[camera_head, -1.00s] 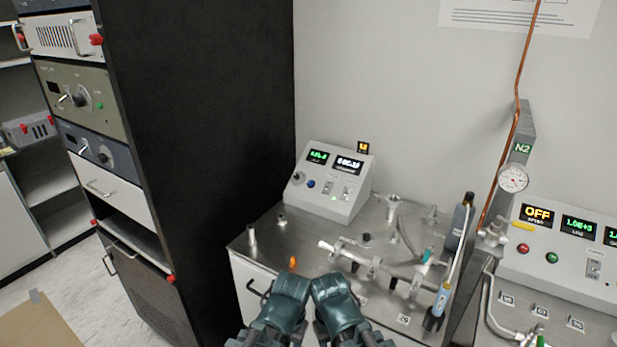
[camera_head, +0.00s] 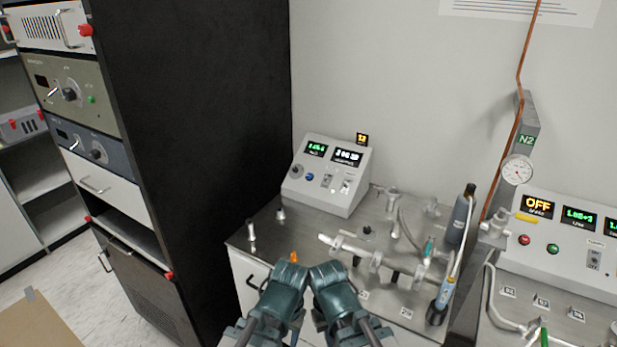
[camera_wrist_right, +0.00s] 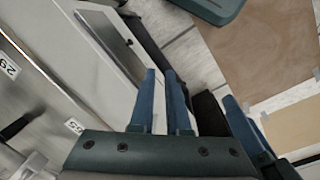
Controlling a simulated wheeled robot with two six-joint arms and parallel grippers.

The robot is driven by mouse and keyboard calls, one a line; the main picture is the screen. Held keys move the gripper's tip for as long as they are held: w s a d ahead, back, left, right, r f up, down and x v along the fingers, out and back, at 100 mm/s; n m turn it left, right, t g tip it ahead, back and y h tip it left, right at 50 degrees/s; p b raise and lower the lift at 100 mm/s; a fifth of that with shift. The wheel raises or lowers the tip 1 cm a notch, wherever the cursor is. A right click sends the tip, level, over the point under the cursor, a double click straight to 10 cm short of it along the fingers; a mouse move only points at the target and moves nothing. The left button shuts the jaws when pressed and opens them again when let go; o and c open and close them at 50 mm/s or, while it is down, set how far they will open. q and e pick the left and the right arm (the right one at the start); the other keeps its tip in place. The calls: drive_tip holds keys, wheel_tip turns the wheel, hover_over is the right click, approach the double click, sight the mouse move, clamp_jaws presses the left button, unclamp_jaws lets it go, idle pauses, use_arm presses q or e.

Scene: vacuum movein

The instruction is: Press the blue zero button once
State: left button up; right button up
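The blue zero button (camera_head: 309,176) is a small round button on the sloped front of a white control box (camera_head: 335,197), beside a dark knob (camera_head: 297,171). Two lit displays sit above it. My left gripper (camera_head: 284,285) and right gripper (camera_head: 338,285) show as teal housings side by side at the bottom of the head view, below and apart from the box. Their fingertips are hidden there. In the right wrist view, my right gripper's two blue fingers (camera_wrist_right: 160,85) have a narrow gap between them and hold nothing. Blue finger-like parts to their right may be my left gripper's.
The metal bench (camera_head: 262,225) carries upright posts, a pipe assembly (camera_head: 375,258) and a dark bottle (camera_head: 461,215). A tall black rack (camera_head: 200,120) stands left. Another panel (camera_head: 565,240) with red and green buttons is at right. Bench in front of the box is partly clear.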

clamp_jaws()
idle(0.5)
drive_tip(key=shift+a, duration=0.1)
idle(0.8)
